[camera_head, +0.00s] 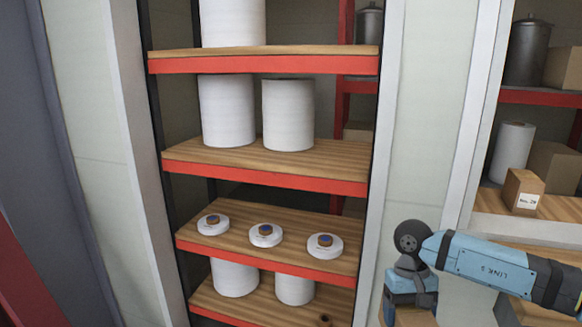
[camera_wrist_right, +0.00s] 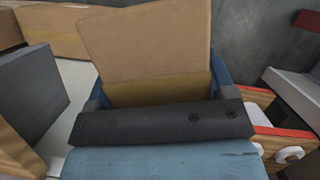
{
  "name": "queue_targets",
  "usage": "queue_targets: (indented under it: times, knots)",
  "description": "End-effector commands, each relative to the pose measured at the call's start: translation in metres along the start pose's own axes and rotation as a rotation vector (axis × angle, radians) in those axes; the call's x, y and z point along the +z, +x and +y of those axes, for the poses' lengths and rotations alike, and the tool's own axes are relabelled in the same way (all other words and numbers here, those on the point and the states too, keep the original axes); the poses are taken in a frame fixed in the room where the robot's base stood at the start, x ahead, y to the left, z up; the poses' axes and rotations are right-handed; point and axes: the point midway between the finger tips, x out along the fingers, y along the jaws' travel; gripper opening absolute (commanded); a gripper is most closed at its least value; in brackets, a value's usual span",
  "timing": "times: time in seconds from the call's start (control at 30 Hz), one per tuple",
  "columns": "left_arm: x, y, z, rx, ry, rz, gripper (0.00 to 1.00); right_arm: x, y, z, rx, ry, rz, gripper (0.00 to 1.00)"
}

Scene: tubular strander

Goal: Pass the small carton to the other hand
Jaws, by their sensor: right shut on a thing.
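My right gripper (camera_head: 410,302) hangs down at the bottom right of the head view, in front of the pale post right of the middle shelf. It is shut on the small carton (camera_wrist_right: 150,42), a plain brown box that fills the upper middle of the wrist view between the blue fingers. In the head view only a brown piece of the carton (camera_head: 415,319) shows at the bottom edge, below the blue hand. The rest of it is hidden or cut off. My left gripper is in no view.
A shelf unit with red-edged boards (camera_head: 265,175) stands ahead, holding white rolls (camera_head: 288,115) and several white discs (camera_head: 266,235). Another carton (camera_head: 523,192) with a label sits on the right shelf, beside a white roll (camera_head: 511,152) and a grey canister (camera_head: 527,52).

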Motion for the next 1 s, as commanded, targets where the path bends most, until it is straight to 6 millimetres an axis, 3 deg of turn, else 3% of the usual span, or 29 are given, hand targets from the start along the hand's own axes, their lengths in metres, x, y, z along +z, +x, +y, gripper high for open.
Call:
queue_targets:
  times: [0.03,0.23,0.6,0.8,1.0]
  knots:
    - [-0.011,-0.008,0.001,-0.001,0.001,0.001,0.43,0.007,-0.011,0.0,0.0,0.0,-0.001,0.38]
    - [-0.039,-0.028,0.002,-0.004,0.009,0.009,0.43,0.034,-0.034,0.0,-0.001,0.001,-0.003,0.38]
    - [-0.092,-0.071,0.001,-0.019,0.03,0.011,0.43,0.103,-0.089,0.0,-0.001,0.003,-0.002,0.38]
    - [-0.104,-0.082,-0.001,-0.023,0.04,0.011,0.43,0.123,-0.101,0.0,-0.003,0.004,0.001,0.38]
    - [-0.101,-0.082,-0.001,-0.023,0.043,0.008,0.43,0.127,-0.101,0.0,-0.003,0.005,0.002,0.38]
